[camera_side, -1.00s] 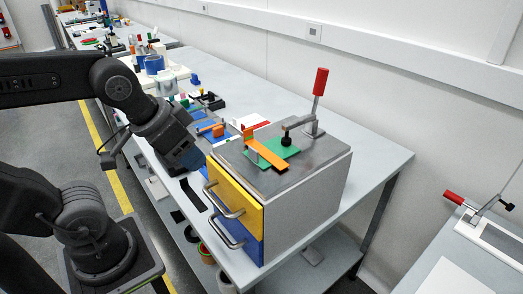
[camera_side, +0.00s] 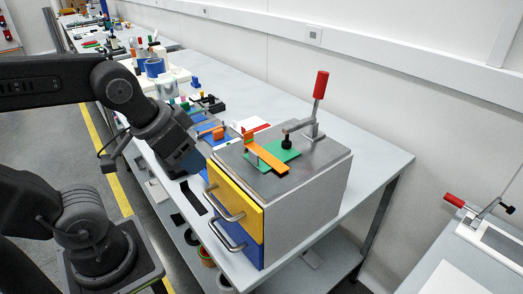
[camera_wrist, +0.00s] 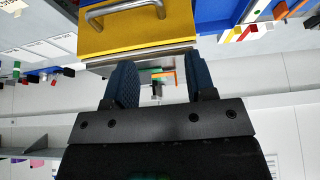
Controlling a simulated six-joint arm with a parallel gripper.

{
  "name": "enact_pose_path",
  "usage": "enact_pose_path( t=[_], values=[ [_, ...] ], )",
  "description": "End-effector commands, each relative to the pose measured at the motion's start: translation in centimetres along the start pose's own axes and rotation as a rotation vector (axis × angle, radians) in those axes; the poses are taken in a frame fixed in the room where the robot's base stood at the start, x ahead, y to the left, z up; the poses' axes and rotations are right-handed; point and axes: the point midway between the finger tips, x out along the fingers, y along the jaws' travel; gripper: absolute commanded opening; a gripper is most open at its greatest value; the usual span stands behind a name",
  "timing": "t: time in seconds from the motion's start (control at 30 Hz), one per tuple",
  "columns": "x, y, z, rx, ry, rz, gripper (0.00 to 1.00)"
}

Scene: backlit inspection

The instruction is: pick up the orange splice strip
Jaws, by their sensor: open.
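The orange splice strip (camera_side: 266,158) lies on top of the drawer cabinet, partly across a green plate (camera_side: 287,153). A toggle clamp with a red handle (camera_side: 320,84) stands beside it, its black tip (camera_side: 286,143) over the green plate. My gripper (camera_side: 184,160) is left of the cabinet, apart from the strip, and its fingertips are hard to make out there. In the wrist view my gripper (camera_wrist: 160,80) has its two blue-padded fingers spread with nothing held. A small bit of orange (camera_wrist: 166,74) shows in the gap, far beyond the fingers.
The cabinet has a yellow drawer (camera_side: 229,203) above a blue one (camera_side: 238,246), both with protruding metal handles. Behind it on the bench are an orange block (camera_side: 218,133) and many small parts. The bench right of the cabinet (camera_side: 375,158) is clear.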

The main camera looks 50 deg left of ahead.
Motion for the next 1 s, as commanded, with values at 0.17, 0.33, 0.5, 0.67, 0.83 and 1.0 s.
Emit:
enact_pose_path(
  t=[0.17, 0.33, 0.5, 0.67, 0.83, 1.0],
  values=[
    [0.0, 0.0, 0.0, 0.0, 0.0, 0.0, 0.54],
    [0.0, 0.0, 0.0, 0.0, 0.0, 0.0, 0.56],
    [-0.2, 0.0, -0.4, 0.024, -0.007, 0.0, 0.56],
    [-1.4, -0.1, -3.2, 0.237, -0.077, 0.007, 0.56],
    [-3.0, -0.3, -8.6, 0.657, -0.207, 0.067, 0.56],
    [-3.7, -0.6, -13.5, 1.079, -0.316, 0.188, 0.56]
  ],
)
